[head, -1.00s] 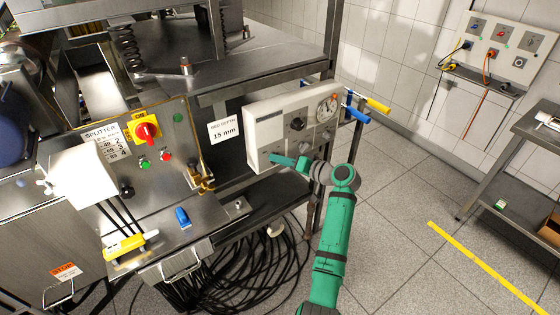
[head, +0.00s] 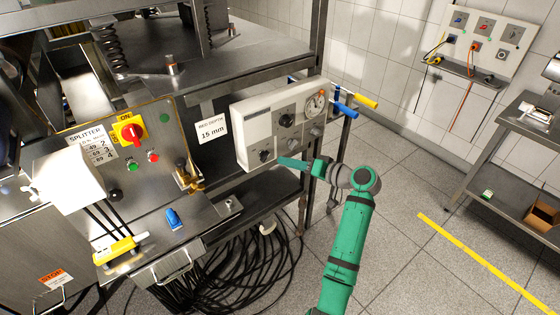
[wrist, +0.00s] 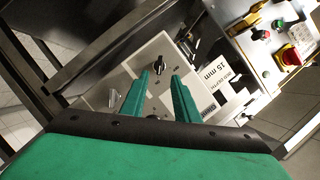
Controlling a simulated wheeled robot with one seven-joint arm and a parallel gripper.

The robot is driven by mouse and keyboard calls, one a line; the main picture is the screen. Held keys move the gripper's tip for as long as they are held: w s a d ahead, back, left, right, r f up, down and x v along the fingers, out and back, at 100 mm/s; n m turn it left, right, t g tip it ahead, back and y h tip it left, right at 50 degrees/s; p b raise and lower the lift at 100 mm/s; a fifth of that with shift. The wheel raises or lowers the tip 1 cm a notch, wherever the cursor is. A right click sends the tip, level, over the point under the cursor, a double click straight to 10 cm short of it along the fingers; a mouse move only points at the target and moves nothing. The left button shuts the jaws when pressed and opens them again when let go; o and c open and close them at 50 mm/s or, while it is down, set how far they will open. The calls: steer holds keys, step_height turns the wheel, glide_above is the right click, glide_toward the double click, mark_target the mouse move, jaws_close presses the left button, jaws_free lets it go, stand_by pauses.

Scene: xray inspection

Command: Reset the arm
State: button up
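My arm (head: 350,235) is green and reaches up from the bottom of the head view. My gripper (head: 284,161) points left near the lower edge of a pale control panel (head: 243,125). In the wrist view my gripper (wrist: 160,76) has its two green fingers apart with nothing between them. A black knob (wrist: 160,64) on the panel face shows just beyond the fingertips. In the head view the lower-left knob (head: 264,156) is uncovered, left of the fingertips. The exact gap between the fingers and the panel is hard to tell.
A steel machine frame and a splitter panel with a red switch (head: 131,131) stand at left. Black cables (head: 240,265) lie on the floor below. A steel side table (head: 510,150) and a wall socket board (head: 485,45) are at right. Open floor lies between.

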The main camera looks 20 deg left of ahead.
steer(key=shift+v, duration=0.9)
steer(key=s+d+f+m+t+h, duration=0.15)
steer(key=s+f, duration=0.25)
steer(key=f, duration=0.6)
steer(key=s+f+m+t+h, duration=0.3)
steer(key=s+f, duration=0.1)
steer(key=f, duration=0.6)
steer(key=s+d+f+m+t+h, duration=0.1)
steer(key=s+d+f+h, duration=0.15)
steer(key=s+f, duration=0.4)
steer(key=s+d+f+m+t+h, duration=0.1)
steer(key=s+d+f+m+h, duration=0.2)
steer(key=s, duration=0.6)
steer(key=s+d+r+n+t+h, duration=0.1)
steer(key=s+d+r, duration=0.1)
steer(key=s, duration=0.6)
steer(key=s+d+r+n+h, duration=0.1)
steer(key=s+d+r+h, duration=0.1)
steer(key=s, duration=0.6)
steer(key=s+d+r+n+t+h, duration=0.1)
steer(key=s+d+r, duration=0.15)
steer(key=s, duration=0.55)
steer(key=s+r+n+t, duration=0.1)
steer(key=s+r, duration=0.5)
steer(key=r, duration=0.4)
steer(key=shift+s+a, duration=0.35)
